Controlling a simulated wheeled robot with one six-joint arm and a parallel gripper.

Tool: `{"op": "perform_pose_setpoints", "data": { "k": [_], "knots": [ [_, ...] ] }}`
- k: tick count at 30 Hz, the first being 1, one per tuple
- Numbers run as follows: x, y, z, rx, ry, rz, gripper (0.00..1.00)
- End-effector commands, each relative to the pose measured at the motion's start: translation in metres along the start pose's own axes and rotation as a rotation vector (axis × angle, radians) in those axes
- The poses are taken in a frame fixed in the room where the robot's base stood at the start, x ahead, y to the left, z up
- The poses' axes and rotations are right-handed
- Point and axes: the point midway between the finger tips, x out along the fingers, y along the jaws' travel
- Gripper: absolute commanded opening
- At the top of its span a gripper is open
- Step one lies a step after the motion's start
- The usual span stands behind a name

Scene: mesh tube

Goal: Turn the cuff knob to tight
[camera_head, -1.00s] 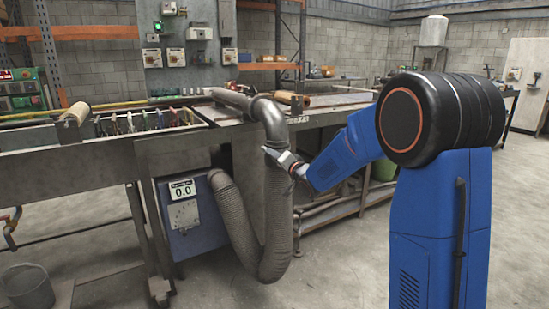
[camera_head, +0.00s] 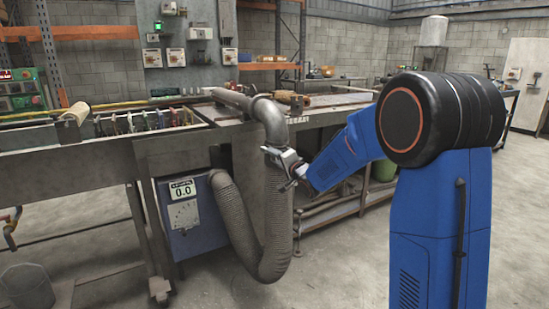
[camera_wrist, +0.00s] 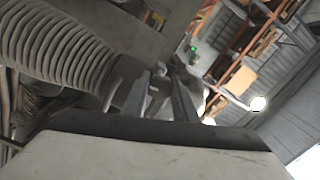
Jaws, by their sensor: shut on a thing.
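A grey ribbed hose (camera_head: 238,215) hangs in a U beside the blue cabinet and rises to a bent metal pipe (camera_head: 268,112). My gripper (camera_head: 278,156) is at the joint between the pipe and the hose's upright part. In the wrist view the two fingers of my gripper (camera_wrist: 162,88) close on a small grey part, which I take for the cuff knob (camera_wrist: 155,90). Its shape and setting are mostly hidden by the fingers. The ribbed hose (camera_wrist: 60,50) fills the upper left of the wrist view.
The blue cabinet (camera_head: 195,237) has a display reading 0.0 and a dial plate. A long metal bench (camera_head: 70,157) runs left of it, and a lower shelf (camera_head: 335,208) stands behind my gripper. A bucket (camera_head: 27,288) stands at the lower left.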

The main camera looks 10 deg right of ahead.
Motion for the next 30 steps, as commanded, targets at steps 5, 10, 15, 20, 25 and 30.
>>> {"op": "perform_pose_setpoints", "data": {
  "k": [5, 10, 15, 20, 25, 30],
  "knots": [
    [-0.001, 0.002, 0.001, 0.0, -0.002, 0.003, 0.44],
    [0.0, 0.001, 0.001, -0.001, -0.001, 0.002, 0.44],
    [-0.002, 0.001, 0.0, -0.001, 0.0, 0.001, 0.44],
    [-0.018, 0.0, 0.0, -0.001, 0.0, 0.0, 0.44],
    [-0.05, 0.0, -0.001, -0.001, 0.002, 0.001, 0.44],
    [-0.084, 0.0, -0.001, -0.001, 0.002, 0.001, 0.44]
  ]
}}
